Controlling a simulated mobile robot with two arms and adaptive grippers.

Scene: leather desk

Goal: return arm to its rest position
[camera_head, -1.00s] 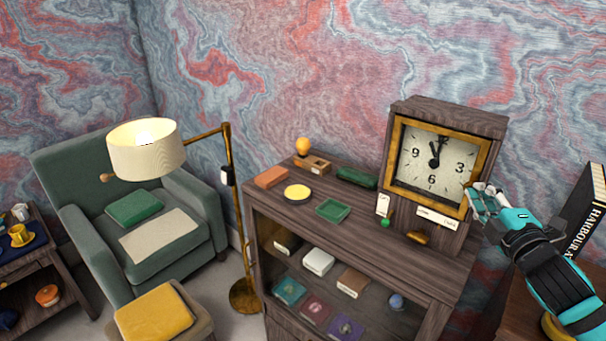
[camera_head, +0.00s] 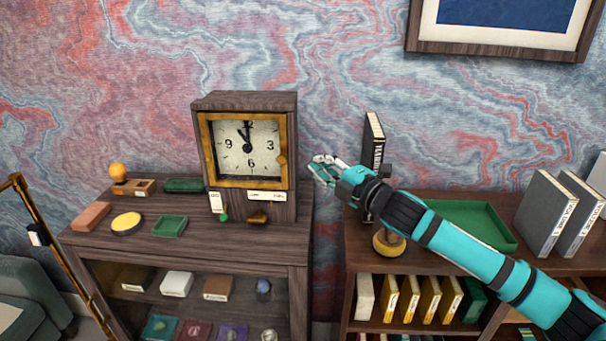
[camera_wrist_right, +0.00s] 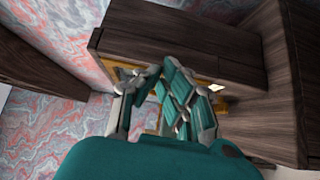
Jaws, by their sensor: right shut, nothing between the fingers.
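My right arm (camera_head: 470,252), turquoise and black, reaches in from the lower right of the head view. Its gripper (camera_head: 316,167) is shut and empty, a little to the right of the wooden clock (camera_head: 245,100). In the head view a narrow strip of wall shows between the fingertips and the clock's side. In the right wrist view the shut fingers (camera_wrist_right: 165,80) overlap the dark wood and part of a brass frame behind them. My left gripper is not in view.
The clock stands on a wooden cabinet (camera_head: 278,236) with small items on top. To the right, a shelf unit holds a green tray (camera_head: 468,212), grey books (camera_head: 543,213) and an upright black book (camera_head: 373,140) behind the arm. A picture frame (camera_head: 480,50) hangs above.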

